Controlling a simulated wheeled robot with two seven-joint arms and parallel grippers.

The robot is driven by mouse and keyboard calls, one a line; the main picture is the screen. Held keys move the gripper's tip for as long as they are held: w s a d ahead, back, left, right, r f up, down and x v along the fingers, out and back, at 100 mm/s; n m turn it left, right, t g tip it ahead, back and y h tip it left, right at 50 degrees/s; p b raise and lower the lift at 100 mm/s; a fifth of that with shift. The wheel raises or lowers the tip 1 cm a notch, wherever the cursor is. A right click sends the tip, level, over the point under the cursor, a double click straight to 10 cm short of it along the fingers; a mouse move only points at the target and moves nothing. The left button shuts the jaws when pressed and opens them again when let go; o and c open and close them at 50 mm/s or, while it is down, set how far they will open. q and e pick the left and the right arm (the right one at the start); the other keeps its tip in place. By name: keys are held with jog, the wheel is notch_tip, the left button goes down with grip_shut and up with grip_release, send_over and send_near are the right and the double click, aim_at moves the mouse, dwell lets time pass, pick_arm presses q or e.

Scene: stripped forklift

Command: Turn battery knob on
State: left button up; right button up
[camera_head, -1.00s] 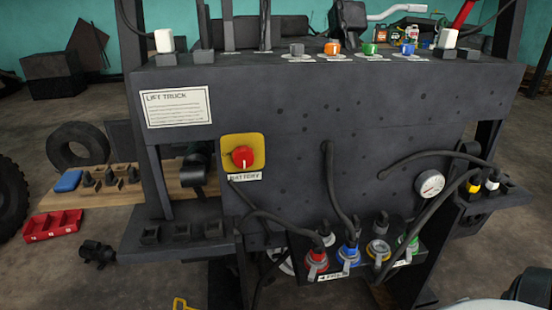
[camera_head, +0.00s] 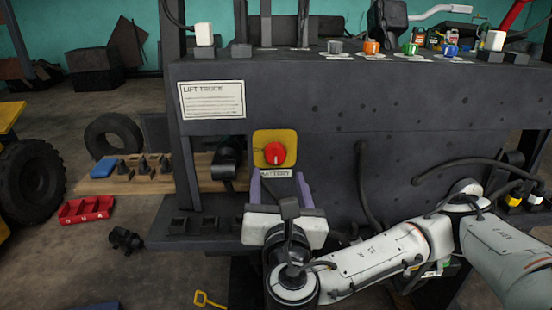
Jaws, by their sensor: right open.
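The red battery knob (camera_head: 275,153) sits on a yellow square plate (camera_head: 288,137) on the dark front panel of the forklift. A "BATTERY" label (camera_head: 275,174) is just under the plate. My right gripper (camera_head: 280,185) is just below the knob in the picture, its two purple-grey fingers spread apart with nothing seen between them. The fingertips reach up to about the label and partly flank it. The knob itself is unobstructed; I cannot tell how far the fingers are from the panel. My left gripper is not in view.
A black cable (camera_head: 360,190) hangs on the panel right of the gripper. Several coloured knobs line the top ledge (camera_head: 290,60). A red tray (camera_head: 86,209) and a tyre (camera_head: 115,140) are on the left.

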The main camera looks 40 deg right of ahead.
aim_at(276, 156)
jog(key=p+x, duration=0.1)
jog(key=x, duration=0.9)
jog(key=shift+d+r, duration=0.1)
jog(key=shift+c, duration=0.4)
jog(key=c, duration=1)
